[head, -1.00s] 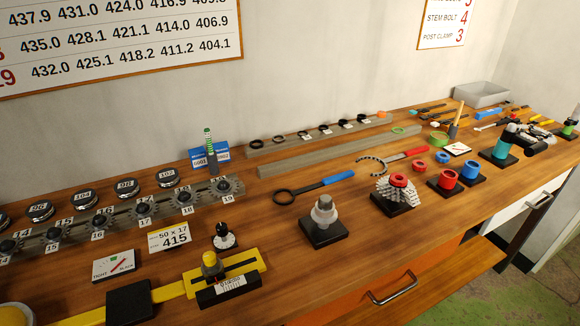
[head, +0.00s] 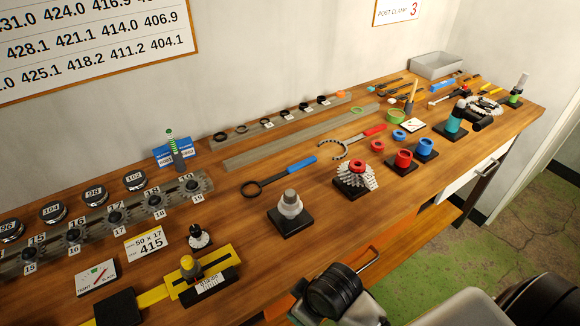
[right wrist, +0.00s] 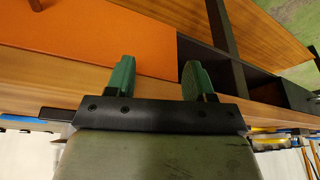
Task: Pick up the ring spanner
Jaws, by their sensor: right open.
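The ring spanner lies flat on the wooden bench in the head view, with a blue handle (head: 290,171) and a dark ring end (head: 251,189) at the left. Nothing touches it. My right gripper (right wrist: 157,78) shows in the right wrist view with two green fingers apart and nothing between them. In the head view, parts of my right arm (head: 338,290) come in at the bottom right, beyond the bench's front edge and well away from the spanner. My left gripper is not in view.
A grey cone on a black base (head: 290,217) stands in front of the spanner. A red-handled chain tool (head: 366,135) lies behind its right end, and a sprocket stack (head: 356,180) stands to the right. A long grey rail (head: 290,141) lies behind. An orange panel (right wrist: 85,35) faces my right gripper.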

